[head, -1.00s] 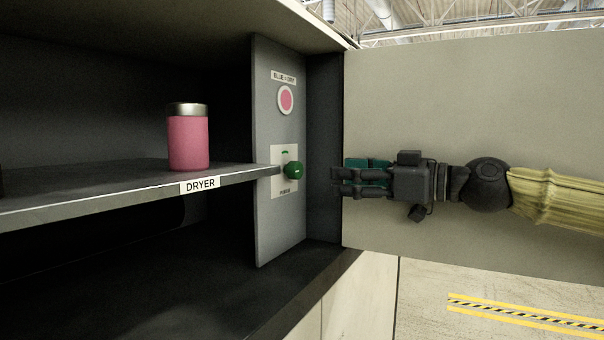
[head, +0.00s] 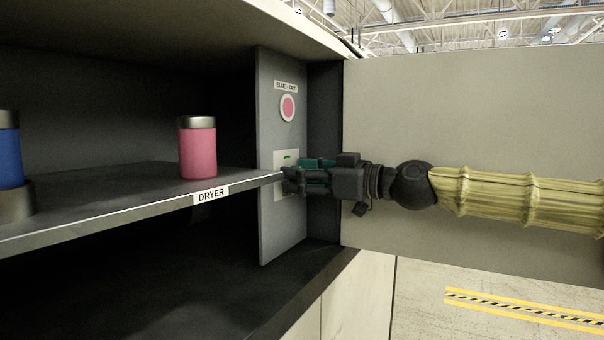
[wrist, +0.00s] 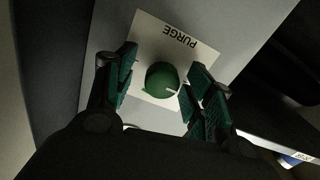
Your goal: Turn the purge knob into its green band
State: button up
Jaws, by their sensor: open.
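The green purge knob (wrist: 161,80) sits on a pale plate (wrist: 150,52) marked PURGE, which appears upside down in the wrist view. A small white pointer mark shows on the knob's right side. My gripper (wrist: 160,85) is open, with its teal-padded fingers on either side of the knob; I cannot tell whether they touch it. In the head view my gripper (head: 284,180) reaches in from the right and hides the knob.
A round pink disc (head: 288,108) is on the grey panel (head: 283,228) above the plate. A shelf (head: 110,208) labelled DRYER extends left, bearing a pink canister (head: 197,150) and a blue one (head: 9,152). A large beige panel (head: 470,110) stands behind my arm.

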jog(key=shift+s+r, duration=0.15)
jog(key=shift+s, duration=0.1)
jog(key=shift+c, duration=1.2)
jog(key=shift+w, duration=0.1)
jog(key=c, duration=0.8)
jog(key=shift+o, duration=0.2)
